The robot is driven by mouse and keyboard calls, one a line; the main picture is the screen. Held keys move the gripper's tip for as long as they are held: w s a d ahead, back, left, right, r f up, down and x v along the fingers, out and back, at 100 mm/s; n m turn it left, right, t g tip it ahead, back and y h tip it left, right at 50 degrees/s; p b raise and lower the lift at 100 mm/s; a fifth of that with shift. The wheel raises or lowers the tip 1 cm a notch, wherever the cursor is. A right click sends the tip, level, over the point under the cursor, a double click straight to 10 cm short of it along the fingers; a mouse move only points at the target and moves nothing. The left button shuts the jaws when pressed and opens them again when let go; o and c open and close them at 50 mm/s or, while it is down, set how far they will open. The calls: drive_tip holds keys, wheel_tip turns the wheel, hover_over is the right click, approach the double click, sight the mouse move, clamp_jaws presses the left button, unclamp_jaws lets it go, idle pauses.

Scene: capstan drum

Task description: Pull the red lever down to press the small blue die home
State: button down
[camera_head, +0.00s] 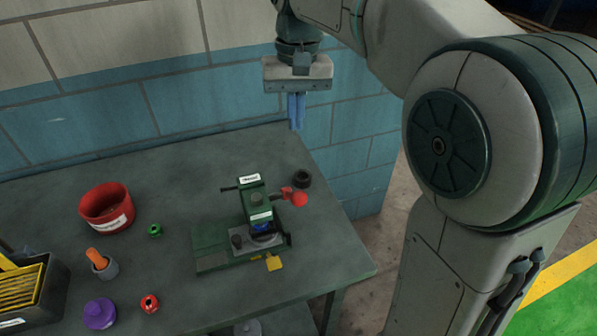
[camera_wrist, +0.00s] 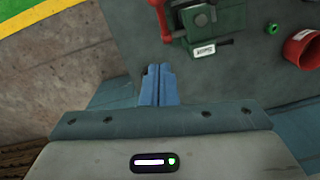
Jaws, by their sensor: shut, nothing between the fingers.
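A green press (camera_head: 206,237) stands on the grey table. Its lever with a red knob (camera_head: 299,199) sticks out to the right near the press's upper part; the lever's red part (camera_wrist: 157,12) also shows at the top edge of the wrist view. A small blue piece (camera_head: 262,228), likely the die, sits low in the press, partly hidden by it. My gripper (camera_head: 297,111) has blue fingers pointing down. It is shut and empty, above and beyond the lever, near the table's back right corner. The fingers (camera_wrist: 158,86) are together in the wrist view, apart from the press.
A yellow tab (camera_head: 274,263) is at the press's front. A tiled wall (camera_head: 190,104) runs behind.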

sight(293, 196)
drive_tip(key=s+f, duration=0.4)
drive_tip(key=f, duration=0.6)
drive_tip(key=shift+s+f+p, duration=0.25)
drive_tip(key=shift+f+p, duration=0.1)
drive_tip(key=shift+f, duration=0.05)
